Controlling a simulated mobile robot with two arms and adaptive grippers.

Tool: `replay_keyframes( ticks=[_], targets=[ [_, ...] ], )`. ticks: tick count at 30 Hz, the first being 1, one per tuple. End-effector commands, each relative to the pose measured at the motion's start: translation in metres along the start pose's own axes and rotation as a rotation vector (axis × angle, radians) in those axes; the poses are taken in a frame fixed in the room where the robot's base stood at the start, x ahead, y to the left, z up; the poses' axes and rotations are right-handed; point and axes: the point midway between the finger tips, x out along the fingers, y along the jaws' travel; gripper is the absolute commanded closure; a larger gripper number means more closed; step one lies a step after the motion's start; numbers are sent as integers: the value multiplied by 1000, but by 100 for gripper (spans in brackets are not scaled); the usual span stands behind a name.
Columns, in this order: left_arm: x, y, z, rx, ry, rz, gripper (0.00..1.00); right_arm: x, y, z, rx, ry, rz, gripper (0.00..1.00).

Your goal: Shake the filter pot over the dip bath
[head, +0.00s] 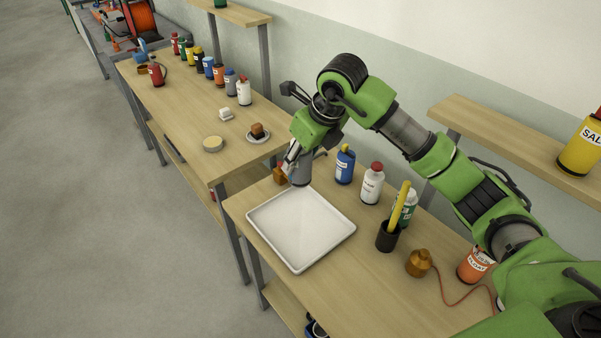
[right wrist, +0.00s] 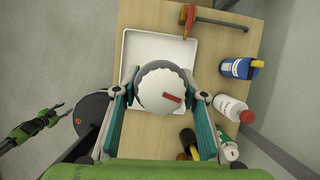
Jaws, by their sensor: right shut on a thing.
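My right gripper (head: 296,158) is shut on the filter pot, a grey cylinder (head: 301,172) in the head view. In the right wrist view the pot (right wrist: 158,92) shows as a round white top with a red piece, between the two fingers. The dip bath looks to be the shallow white tray (head: 280,256) on the near table; it also shows in the right wrist view (right wrist: 140,48). The pot appears at the tray's back edge in the head view; its height above it is unclear. My left gripper (right wrist: 12,138) is small at the left of the wrist view.
A blue bottle (head: 345,165), a white bottle (head: 371,184) and a black cup (head: 388,236) with a yellow stick stand right of the tray. A brass object (head: 419,262) with a cord sits nearer. A yellow bottle (head: 581,146) stands on the shelf.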

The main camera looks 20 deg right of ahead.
Motion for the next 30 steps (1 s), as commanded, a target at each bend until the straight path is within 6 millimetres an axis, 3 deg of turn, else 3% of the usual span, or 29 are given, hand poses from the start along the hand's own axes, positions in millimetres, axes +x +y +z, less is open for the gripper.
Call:
replay_keyframes(
  ticks=[2,4,5,8,10,11,13,15,16,18,20,22,24,25,30],
  targets=[
    [2,0,-1,0,2,0,61,44,4,-26,3,30,10,85],
    [1,0,0,0,0,0,61,64,4,-33,3,22,9,85],
    [0,0,2,0,-2,0,61,63,3,-30,2,15,6,85],
    [0,0,6,0,-8,0,61,13,0,-5,-3,-3,-3,85],
    [1,0,7,0,-10,1,61,4,1,-3,-1,10,2,85],
    [1,0,7,0,-10,1,61,11,2,-8,0,18,5,85],
    [1,0,7,0,-10,1,61,49,4,-28,3,31,11,85],
    [0,1,8,0,-12,1,61,65,3,-32,3,19,8,85],
    [0,1,9,0,-13,1,61,61,2,-29,1,13,5,85],
    [0,1,10,0,-15,1,61,22,0,-8,-4,-5,-3,85],
    [0,1,10,0,-15,1,61,4,0,-2,-2,4,-1,85],
    [1,1,10,0,-15,1,61,15,3,-11,0,21,6,85],
    [1,1,10,0,-15,1,61,53,4,-30,3,30,11,85],
    [1,1,10,0,-15,1,61,62,4,-33,3,26,10,85],
    [0,1,10,0,-15,1,61,61,2,-29,0,12,3,85]
  ],
)
